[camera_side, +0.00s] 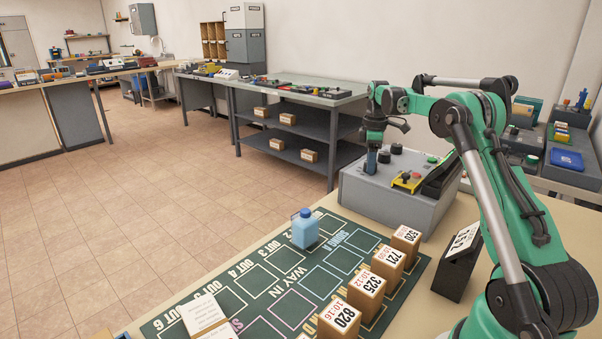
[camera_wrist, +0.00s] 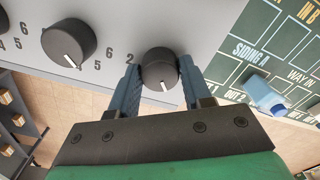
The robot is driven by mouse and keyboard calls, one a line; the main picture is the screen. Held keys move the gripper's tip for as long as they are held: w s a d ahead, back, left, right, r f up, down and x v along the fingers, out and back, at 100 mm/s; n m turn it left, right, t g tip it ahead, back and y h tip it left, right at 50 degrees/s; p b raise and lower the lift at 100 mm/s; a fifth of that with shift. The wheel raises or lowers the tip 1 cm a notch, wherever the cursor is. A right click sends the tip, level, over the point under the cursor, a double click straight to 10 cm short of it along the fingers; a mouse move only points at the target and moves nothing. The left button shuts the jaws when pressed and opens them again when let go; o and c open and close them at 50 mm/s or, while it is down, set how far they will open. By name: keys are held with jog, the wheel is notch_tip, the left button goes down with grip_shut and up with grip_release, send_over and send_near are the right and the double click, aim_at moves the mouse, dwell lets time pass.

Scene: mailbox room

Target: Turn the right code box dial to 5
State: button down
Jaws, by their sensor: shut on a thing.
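The code box (camera_side: 395,195) is a grey box with a sloped top on the bench in the side view. Its top shows in the wrist view (camera_wrist: 195,20). My gripper (camera_wrist: 160,80) is shut on the rightmost black dial (camera_wrist: 159,62) in the wrist view, one blue finger on each side. The dial's white pointer line points down and slightly right. A 2 shows at its upper left; its other numbers are hidden or out of view. In the side view my gripper (camera_side: 371,162) reaches down onto the box top at its left end.
A middle dial (camera_wrist: 68,42) stands left of the held one, its pointer down and right. A green track board (camera_side: 270,275) holds a blue bottle (camera_side: 304,229) and several numbered boxes (camera_side: 367,292). A yellow-and-red control (camera_side: 407,181) sits on the code box.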

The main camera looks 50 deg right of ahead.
jog(key=shift+c, duration=1.9)
grip_release()
jog(key=shift+r, duration=2.85)
jog(key=w+a+r+m+t+h, duration=0.1)
jog(key=a+r, duration=0.1)
jog(key=a, duration=0.6)
jog(key=a+r+m+t, duration=0.1)
jog(key=a+r+t, duration=0.15)
jog(key=a, duration=0.45)
jog(key=s+a+f+m+t, duration=0.1)
jog(key=s+a+f, duration=0.1)
jog(key=a, duration=0.3)
jog(key=s+a+f+m+t, duration=0.1)
jog(key=s+a+f, duration=0.1)
jog(key=s+a, duration=0.2)
jog(key=s+a+f+m+t+y, duration=0.1)
jog(key=s+a+f+m, duration=0.1)
jog(key=a, duration=0.4)
jog(key=shift+s+a+f+t, duration=0.25)
jog(key=shift+s+f+t, duration=0.1)
jog(key=shift+s, duration=0.4)
